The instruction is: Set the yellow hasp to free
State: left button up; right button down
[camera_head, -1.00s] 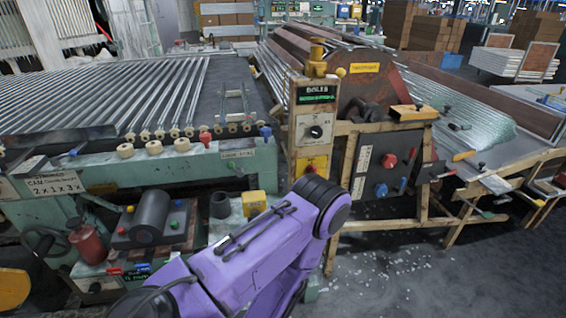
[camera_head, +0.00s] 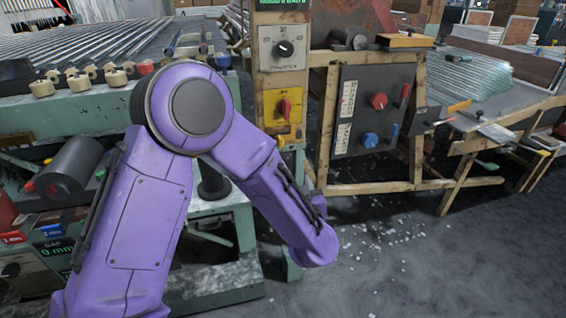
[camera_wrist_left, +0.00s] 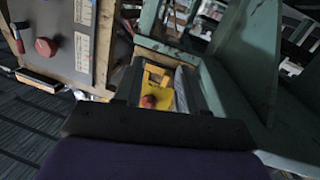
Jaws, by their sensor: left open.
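A yellow panel (camera_head: 270,99) with a red rotary knob (camera_head: 284,108) is on the front of the wooden control post, just right of my purple elbow. Small yellow parts show at its lower edge; I cannot tell the hasp's shape or setting there. In the left wrist view the yellow panel (camera_wrist_left: 180,104) and its red knob (camera_wrist_left: 149,101) appear ahead, with an orange-yellow bracket-like part (camera_wrist_left: 156,74) that may be the hasp. My left gripper (camera_wrist_left: 168,70) is open, its dark fingers framing that area, apparently apart from it. In the head view only its purple arm is clear.
A grey panel (camera_head: 355,95) with red and blue knobs stands right of the post in a wooden frame (camera_head: 332,125). Green machine legs and beams (camera_wrist_left: 245,60) crowd the right of the wrist view. The floor (camera_head: 430,250) at lower right is open, with scattered bits.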

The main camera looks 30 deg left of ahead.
aim_at(281, 143)
pick_arm(q)
notch_tip(281, 143, up, 6)
jog(key=a+g+y, duration=0.1)
jog(key=y, duration=0.2)
jog(key=shift+n+g, duration=0.3)
jog(key=b+x, duration=0.1)
jog(key=x, duration=0.9)
jog(key=shift+s+a+b, duration=0.15)
jog(key=shift+a+b, duration=0.15)
jog(key=shift+b, duration=0.1)
jog(key=shift+r, duration=0.1)
